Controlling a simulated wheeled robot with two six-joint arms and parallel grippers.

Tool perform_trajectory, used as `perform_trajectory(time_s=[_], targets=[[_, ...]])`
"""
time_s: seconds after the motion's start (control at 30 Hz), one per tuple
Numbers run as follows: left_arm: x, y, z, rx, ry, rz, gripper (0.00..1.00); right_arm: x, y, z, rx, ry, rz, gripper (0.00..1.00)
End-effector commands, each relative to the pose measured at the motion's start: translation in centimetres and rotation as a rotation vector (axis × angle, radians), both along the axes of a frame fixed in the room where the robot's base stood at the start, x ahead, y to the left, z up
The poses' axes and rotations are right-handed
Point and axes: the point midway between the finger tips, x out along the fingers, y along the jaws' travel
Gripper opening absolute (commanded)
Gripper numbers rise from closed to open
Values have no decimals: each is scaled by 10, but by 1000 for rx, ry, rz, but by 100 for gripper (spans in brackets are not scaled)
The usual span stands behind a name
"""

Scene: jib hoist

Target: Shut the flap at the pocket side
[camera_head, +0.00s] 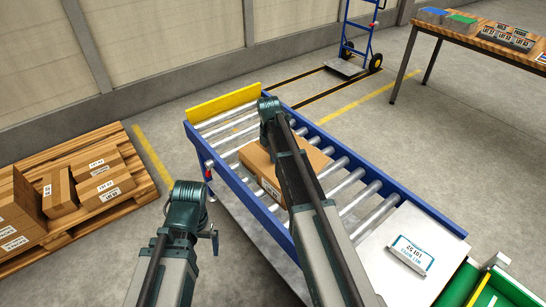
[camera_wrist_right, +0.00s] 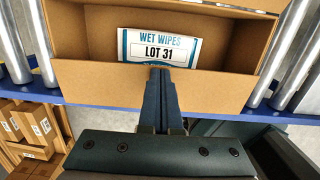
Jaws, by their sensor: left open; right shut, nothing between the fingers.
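A brown cardboard box (camera_head: 256,160) sits on the roller conveyor, partly hidden behind my right arm. In the right wrist view it is open, and a white and blue pack marked WET WIPES LOT 31 (camera_wrist_right: 160,46) shows inside. A cardboard panel (camera_wrist_right: 100,86) runs across its near side; I cannot tell whether it is a flap or a wall. My right gripper (camera_wrist_right: 160,72) is shut and empty, its tips in front of that panel; contact is unclear. My left gripper (camera_head: 213,238) is open, left of the conveyor, away from the box.
The blue conveyor frame (camera_head: 240,190) has a yellow end stop (camera_head: 222,103). A white plate (camera_head: 385,262) with a LOT 52 label (camera_head: 412,253) lies at its near right end. A pallet with boxes (camera_head: 85,215) stands left. A green crate (camera_head: 462,285) is at bottom right.

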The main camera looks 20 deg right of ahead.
Motion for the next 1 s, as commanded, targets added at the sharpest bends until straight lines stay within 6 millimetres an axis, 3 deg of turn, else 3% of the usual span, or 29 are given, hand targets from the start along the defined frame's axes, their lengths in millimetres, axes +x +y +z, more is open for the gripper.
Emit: perform_trajectory(time_s=[0.23, 0.5, 1.0], targets=[[0, 0, 0, 0, 0, 0, 100, 0, 0, 0, 0, 0, 0, 0], [0, 0, -17, 0, 0, 0, 100, 1, -4, -17, 0, 1, 0, 0], [0, 0, -12, 0, 0, 0, 100, 0, -5, -12, 0, 4, -1, 0]])
